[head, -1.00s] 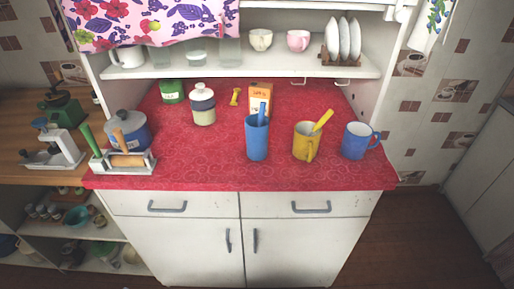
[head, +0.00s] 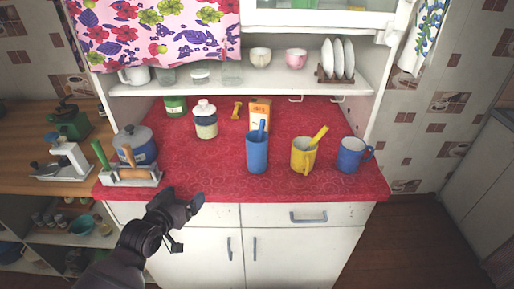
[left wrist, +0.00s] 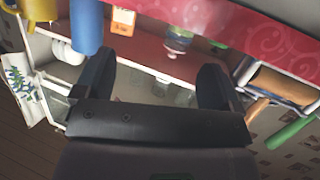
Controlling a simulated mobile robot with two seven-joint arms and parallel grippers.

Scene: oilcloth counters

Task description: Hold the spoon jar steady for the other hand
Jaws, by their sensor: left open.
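A tall blue jar (head: 257,155) with a blue spoon (head: 262,129) stands upright near the middle of the red counter. A yellow mug (head: 303,158) with a yellow handle sticking out stands to its right. My left gripper (head: 183,207) is in front of the counter's front edge, low and left of the blue jar, apart from it. In the left wrist view the left gripper (left wrist: 154,82) has its fingers wide apart with nothing between them. The blue jar (left wrist: 86,26) shows there beyond one finger, partly cut off. My right gripper is not in view.
A blue mug (head: 352,155) stands at the right. A white canister (head: 205,120), an orange-white box (head: 260,114) and a green tin (head: 175,107) stand behind. A holder with a rolling pin (head: 132,174) and a blue pot (head: 136,151) are at the left. The front-middle counter is clear.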

